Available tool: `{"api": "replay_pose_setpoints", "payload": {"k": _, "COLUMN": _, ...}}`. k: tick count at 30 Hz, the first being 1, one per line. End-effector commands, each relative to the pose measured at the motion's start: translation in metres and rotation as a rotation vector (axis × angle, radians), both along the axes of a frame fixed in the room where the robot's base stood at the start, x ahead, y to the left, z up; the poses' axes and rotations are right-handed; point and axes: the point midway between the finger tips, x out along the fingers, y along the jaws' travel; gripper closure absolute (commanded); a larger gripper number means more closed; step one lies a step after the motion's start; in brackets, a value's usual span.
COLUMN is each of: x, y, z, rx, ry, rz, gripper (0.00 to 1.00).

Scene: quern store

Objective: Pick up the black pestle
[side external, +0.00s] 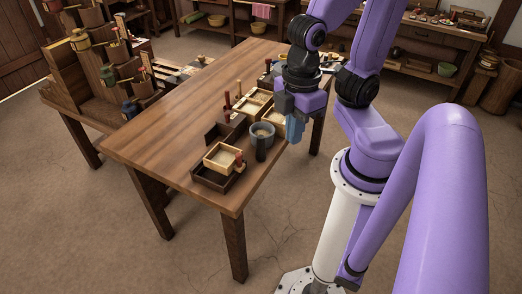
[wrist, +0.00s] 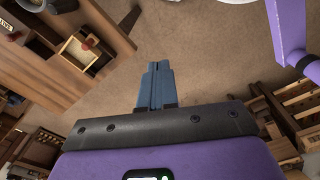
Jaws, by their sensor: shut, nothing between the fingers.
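A dark upright cylinder (side external: 261,149), which looks like the black pestle, stands near the table's right edge in the side external view. It is in front of a grey round bowl (side external: 262,130). My gripper (side external: 294,130) has blue fingers pointing down, to the right of the bowl and apart from it, by the table edge. In the wrist view the fingers (wrist: 157,72) are together with nothing between them, and floor shows beyond them.
The wooden table (side external: 165,135) carries a pale square box (side external: 222,158), a dark tray (side external: 211,181) and more partitioned boxes (side external: 255,103) with red-handled tools. A stepped rack (side external: 95,70) stands at the left. The table's left half is largely clear.

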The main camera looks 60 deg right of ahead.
Motion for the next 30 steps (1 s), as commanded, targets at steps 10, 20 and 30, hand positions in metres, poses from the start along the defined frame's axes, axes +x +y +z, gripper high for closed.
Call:
{"api": "replay_pose_setpoints", "payload": {"k": 10, "x": 0.0, "y": 0.0, "z": 0.0, "rx": 0.0, "ry": 0.0, "rz": 0.0, "gripper": 0.33}}
{"api": "replay_pose_setpoints", "payload": {"k": 20, "x": 0.005, "y": 0.0, "z": -0.001, "rx": -0.002, "ry": 0.0, "rz": 0.01, "gripper": 0.33}}
{"api": "replay_pose_setpoints", "payload": {"k": 30, "x": 0.073, "y": -0.019, "z": -0.024, "rx": -0.019, "ry": -0.002, "rz": 0.224, "gripper": 0.33}}
